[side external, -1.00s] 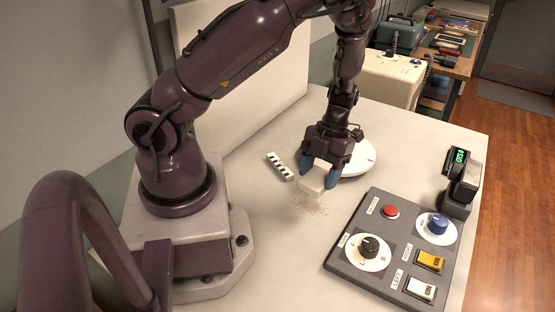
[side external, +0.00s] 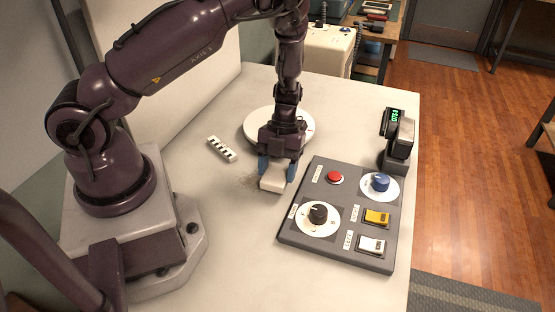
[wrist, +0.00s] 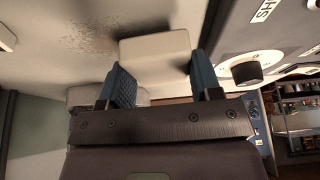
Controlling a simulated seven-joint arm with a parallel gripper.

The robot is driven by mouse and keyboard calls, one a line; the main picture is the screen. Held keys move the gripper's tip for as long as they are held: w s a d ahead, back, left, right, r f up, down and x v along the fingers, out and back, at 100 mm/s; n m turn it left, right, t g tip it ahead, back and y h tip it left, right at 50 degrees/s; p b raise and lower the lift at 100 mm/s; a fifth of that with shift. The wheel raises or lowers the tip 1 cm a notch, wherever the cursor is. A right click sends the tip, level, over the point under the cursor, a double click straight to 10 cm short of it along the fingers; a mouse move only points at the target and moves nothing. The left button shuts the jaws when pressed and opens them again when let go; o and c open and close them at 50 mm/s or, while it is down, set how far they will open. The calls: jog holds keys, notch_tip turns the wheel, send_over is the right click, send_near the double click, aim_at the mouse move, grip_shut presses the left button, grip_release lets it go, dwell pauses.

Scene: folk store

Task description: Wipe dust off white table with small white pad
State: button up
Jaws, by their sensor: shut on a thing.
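A small white pad (side external: 272,178) is held between the blue fingertips of my gripper (side external: 276,171). The pad is low over the white table (side external: 190,190); I cannot tell whether it touches the surface. In the wrist view the pad (wrist: 155,48) sits between both fingers of my gripper (wrist: 160,80). A patch of brownish dust (side external: 247,182) lies on the table just left of the pad. The dust also shows in the wrist view (wrist: 92,38), left of the pad.
A grey control panel (side external: 340,250) with knobs and buttons stands close on the right. A round white disc (side external: 262,118) is behind my gripper. A black-and-white strip (side external: 221,149) lies to the left. A device with a green display (side external: 398,140) stands at the table's right edge.

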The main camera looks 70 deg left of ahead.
aim_at(268, 167)
notch_tip(268, 167, down, 2)
jog(key=shift+f, duration=0.1)
jog(key=shift+s+a+f, duration=0.2)
jog(key=shift+s+a, duration=0.3)
jog(key=shift+c, duration=0.3)
jog(key=shift+s+a+r, duration=0.1)
jog(key=shift+s+a, duration=3.1)
jog(key=shift+s, duration=0.05)
jog(key=shift+w+d, duration=0.6)
jog(key=shift+w, duration=0.05)
jog(key=shift+w+d, duration=0.55)
jog(key=shift+w, duration=0.05)
jog(key=shift+w+d, duration=0.5)
jog(key=shift+d, duration=0.05)
jog(key=shift+w+d, duration=2)
jog(key=shift+d, duration=0.2)
jog(key=shift+s+a, duration=3.9)
jog(key=shift+a, duration=0.05)
jog(key=shift+w+d, duration=3.75)
jog(key=shift+w, duration=0.05)
jog(key=shift+w+d+r, duration=0.1)
jog(key=shift+r, duration=3.95)
